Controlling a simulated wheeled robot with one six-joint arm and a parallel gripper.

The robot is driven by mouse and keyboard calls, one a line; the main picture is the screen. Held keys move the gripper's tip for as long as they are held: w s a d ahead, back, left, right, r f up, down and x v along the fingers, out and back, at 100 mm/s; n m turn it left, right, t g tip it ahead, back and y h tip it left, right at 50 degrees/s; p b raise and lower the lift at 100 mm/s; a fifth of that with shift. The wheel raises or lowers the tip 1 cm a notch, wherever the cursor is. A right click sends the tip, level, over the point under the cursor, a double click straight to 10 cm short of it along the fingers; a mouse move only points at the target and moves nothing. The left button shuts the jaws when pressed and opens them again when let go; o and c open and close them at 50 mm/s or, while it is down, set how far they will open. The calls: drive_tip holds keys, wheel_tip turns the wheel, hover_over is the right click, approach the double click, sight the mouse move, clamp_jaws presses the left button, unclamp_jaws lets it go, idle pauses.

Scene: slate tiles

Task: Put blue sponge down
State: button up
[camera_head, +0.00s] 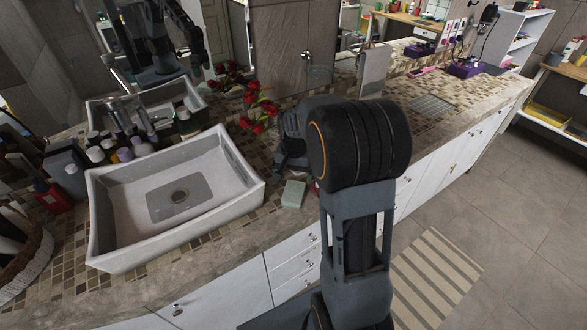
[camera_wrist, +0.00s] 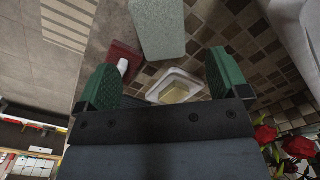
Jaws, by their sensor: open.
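The sponge (camera_head: 293,193), a pale blue-green block, rests on the tiled counter just right of the sink. In the wrist view the sponge (camera_wrist: 160,28) lies beyond my fingertips at the top centre, apart from both fingers and cut off by the frame edge. My gripper (camera_wrist: 163,78) is open, its green-padded fingers spread with nothing held between them. In the head view my gripper is mostly hidden behind my arm, above the counter by the sponge.
A white dish (camera_wrist: 187,78) with a yellowish soap (camera_wrist: 175,92) and a dark red item (camera_wrist: 122,58) with a white part are near my fingers. The white sink (camera_head: 105,225) is left of the sponge. Red flowers (camera_head: 262,108) stand behind. The counter's right stretch is mostly clear.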

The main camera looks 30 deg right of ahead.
drive_tip(key=s+a+r+n+t, duration=0.2)
drive_tip(key=s+a+r+n, duration=0.1)
drive_tip(key=s, duration=0.5)
drive_tip(key=s+a+r+n+t, duration=0.2)
drive_tip(key=s+a+r+n, duration=0.2)
drive_tip(key=s+a+r, duration=0.2)
drive_tip(key=shift+s+r+n, duration=0.3)
drive_tip(key=shift+s+r, duration=0.05)
drive_tip(key=shift+s, duration=0.5)
